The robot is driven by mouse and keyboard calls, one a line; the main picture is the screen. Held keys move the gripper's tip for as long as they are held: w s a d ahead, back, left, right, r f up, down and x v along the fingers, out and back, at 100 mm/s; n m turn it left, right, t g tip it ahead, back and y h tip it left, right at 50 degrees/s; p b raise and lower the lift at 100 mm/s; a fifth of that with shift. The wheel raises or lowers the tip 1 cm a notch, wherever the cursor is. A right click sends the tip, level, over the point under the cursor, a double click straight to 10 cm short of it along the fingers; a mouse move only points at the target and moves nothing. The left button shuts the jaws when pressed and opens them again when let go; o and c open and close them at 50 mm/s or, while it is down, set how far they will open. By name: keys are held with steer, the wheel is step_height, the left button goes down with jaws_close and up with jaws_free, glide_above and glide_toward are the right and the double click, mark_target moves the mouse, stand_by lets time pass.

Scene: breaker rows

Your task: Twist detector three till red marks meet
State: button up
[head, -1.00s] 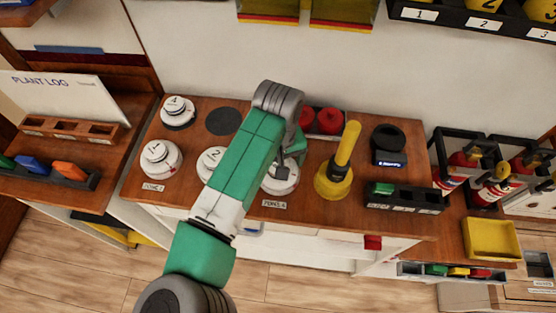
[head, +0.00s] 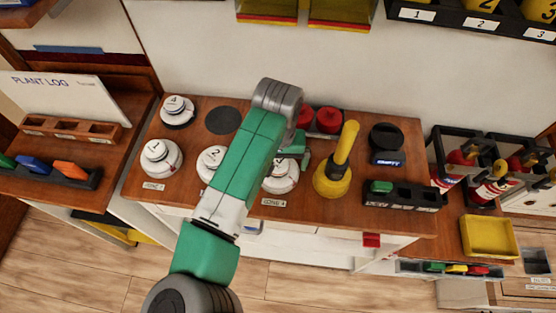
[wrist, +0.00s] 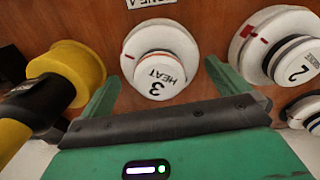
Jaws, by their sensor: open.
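Detector three (wrist: 160,68) is a round white head marked HEAT 3 on a wider white base. It appears upside down in the wrist view. A red mark shows on the base's left rim; I cannot make out a matching mark on the head. In the head view detector three (head: 282,180) is partly hidden by my arm. My gripper (wrist: 164,72) is open, with one green finger on each side of detector three in the wrist view. The fingers look apart from it. In the head view my gripper (head: 298,152) is mostly hidden behind the forearm.
Detector two (wrist: 285,50) stands beside three, with red marks on its rim. A yellow tool with an upright handle (head: 335,175) stands close on the other side. Detectors one (head: 161,158) and four (head: 178,110) are farther left. Red domes (head: 328,120) sit behind.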

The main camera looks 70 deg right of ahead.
mark_target(278, 161)
step_height(278, 161, up, 12)
steer(key=shift+f, duration=0.25)
